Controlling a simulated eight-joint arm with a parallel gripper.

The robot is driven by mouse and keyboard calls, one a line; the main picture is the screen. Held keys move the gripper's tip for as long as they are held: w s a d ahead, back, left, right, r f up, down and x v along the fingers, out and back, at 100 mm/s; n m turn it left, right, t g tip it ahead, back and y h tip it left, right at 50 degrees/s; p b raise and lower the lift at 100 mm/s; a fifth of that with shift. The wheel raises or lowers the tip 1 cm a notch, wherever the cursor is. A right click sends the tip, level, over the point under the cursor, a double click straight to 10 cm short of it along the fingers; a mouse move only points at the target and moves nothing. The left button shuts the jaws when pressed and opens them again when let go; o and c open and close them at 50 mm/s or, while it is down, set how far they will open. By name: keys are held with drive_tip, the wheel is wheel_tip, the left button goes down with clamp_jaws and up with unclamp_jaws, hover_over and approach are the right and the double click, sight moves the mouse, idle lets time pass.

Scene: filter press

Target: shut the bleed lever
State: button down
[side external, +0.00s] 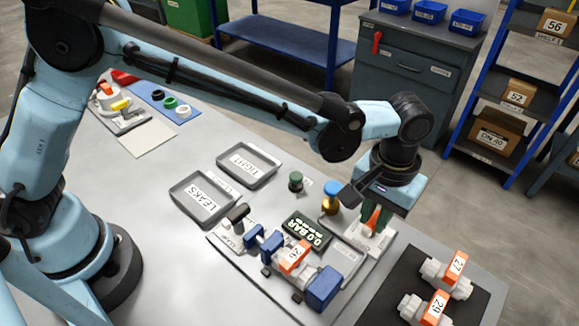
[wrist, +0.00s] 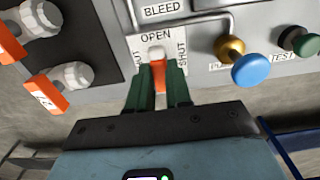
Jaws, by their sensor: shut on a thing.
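The bleed lever (wrist: 158,78) is orange with a white hub, on a pale plate under a BLEED label (wrist: 162,8). In the wrist view, OPEN is printed above the hub and SHUT to its right; another word at left is partly cut. The lever points down from the hub, away from OPEN, between the two green fingers. My gripper (wrist: 159,95) is shut on the lever.
Beside the lever stand a blue-capped brass knob (side external: 330,197) and a green button (side external: 296,182). A display (side external: 307,230) reads 0.0 BAR. Valve 26 (side external: 295,256) sits in the fixture. Valves 27 (side external: 455,268) and 29 (side external: 433,309) lie on a black mat. LEAKS (side external: 178,206) and TIGHT (side external: 274,178) trays are empty.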

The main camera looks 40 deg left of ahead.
drive_tip(key=shift+m, duration=0.4)
drive_tip(key=m, duration=0.3)
drive_tip(key=shift+m, duration=0.4)
drive_tip(key=m, duration=0.4)
drive_tip(key=shift+m, duration=0.3)
drive_tip(key=m, duration=0.8)
drive_tip(key=shift+m, duration=0.3)
drive_tip(key=c, duration=1)
unclamp_jaws()
drive_tip(key=shift+c, duration=0.2)
